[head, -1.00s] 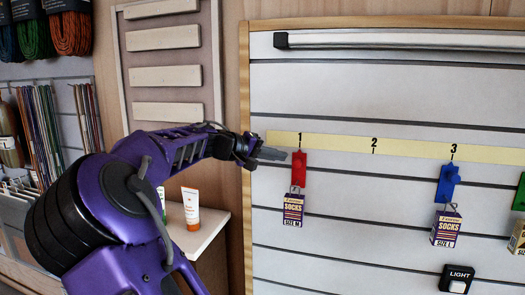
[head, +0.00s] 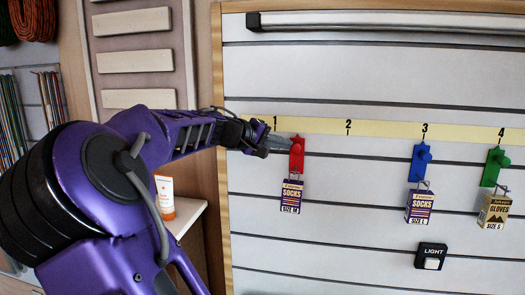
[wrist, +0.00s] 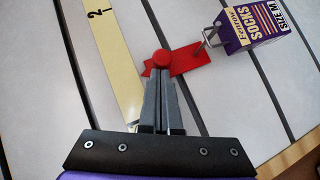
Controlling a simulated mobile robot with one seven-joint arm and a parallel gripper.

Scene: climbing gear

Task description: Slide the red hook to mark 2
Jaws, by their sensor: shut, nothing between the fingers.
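The red hook (head: 297,159) sits on the slatted wall just below the yellow strip, right of mark 1 (head: 275,123) and short of mark 2 (head: 348,128). A purple socks pack (head: 291,196), size M, hangs from it. My gripper (head: 280,146) is shut and empty, with its tips at the hook's left side. In the wrist view, the fingertips (wrist: 160,84) lie against or very near the hook's round red knob (wrist: 161,57); exact contact is hard to tell. The red plate (wrist: 190,61) and mark 2 (wrist: 95,14) also show there.
A blue hook (head: 421,163) with a socks pack hangs below mark 3, and a green hook (head: 493,166) with gloves below mark 4. The slat between the red and blue hooks is clear. A light switch (head: 431,257) sits lower right.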

